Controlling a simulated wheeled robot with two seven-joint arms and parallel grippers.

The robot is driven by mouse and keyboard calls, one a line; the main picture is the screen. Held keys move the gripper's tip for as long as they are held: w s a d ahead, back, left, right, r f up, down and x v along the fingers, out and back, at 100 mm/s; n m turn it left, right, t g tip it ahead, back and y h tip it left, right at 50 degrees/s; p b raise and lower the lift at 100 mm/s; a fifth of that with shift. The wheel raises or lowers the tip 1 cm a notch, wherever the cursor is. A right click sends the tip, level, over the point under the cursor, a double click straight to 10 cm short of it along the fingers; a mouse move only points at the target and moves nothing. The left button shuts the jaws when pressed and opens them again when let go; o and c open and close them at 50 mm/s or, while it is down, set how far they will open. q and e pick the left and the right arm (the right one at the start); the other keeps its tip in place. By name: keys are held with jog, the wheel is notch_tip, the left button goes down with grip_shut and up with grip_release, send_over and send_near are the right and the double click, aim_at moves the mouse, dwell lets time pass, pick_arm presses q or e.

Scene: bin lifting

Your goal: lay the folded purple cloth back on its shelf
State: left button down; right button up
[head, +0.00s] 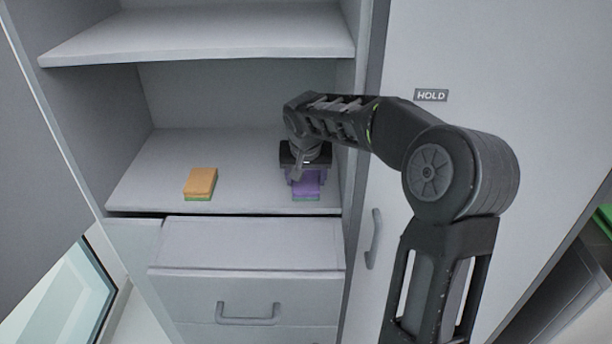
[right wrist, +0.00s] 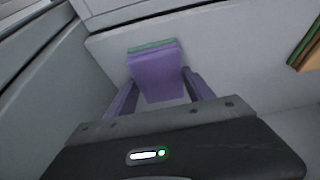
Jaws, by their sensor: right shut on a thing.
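The folded purple cloth (head: 307,191) is at the right part of the middle shelf (head: 245,185), near its front edge. A green layer shows along its edge. My right gripper (head: 305,178) reaches down over it from above and is shut on it. In the right wrist view the cloth (right wrist: 157,78) sits between the two purple-grey fingers of the gripper (right wrist: 160,90). In the head view the cloth appears at the shelf surface; whether it rests fully on it I cannot tell. My left gripper is not in view.
An orange and green block (head: 200,184) lies on the same shelf to the left. An upper shelf (head: 200,45) hangs above. A drawer (head: 247,285) below stands partly out. A cabinet door with a handle (head: 374,240) is on the right. The shelf between block and cloth is clear.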

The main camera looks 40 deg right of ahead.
jog(key=o, duration=1.2)
jog(key=shift+f, duration=0.1)
jog(key=shift+r, duration=0.2)
jog(key=shift+s+r, duration=0.1)
jog(key=shift+r, duration=0.2)
jog(key=b+v, duration=0.1)
jog(key=v, duration=1)
jog(key=shift+a+r+b, duration=0.1)
jog(key=shift+a+b, duration=0.05)
jog(key=shift+b, duration=0.2)
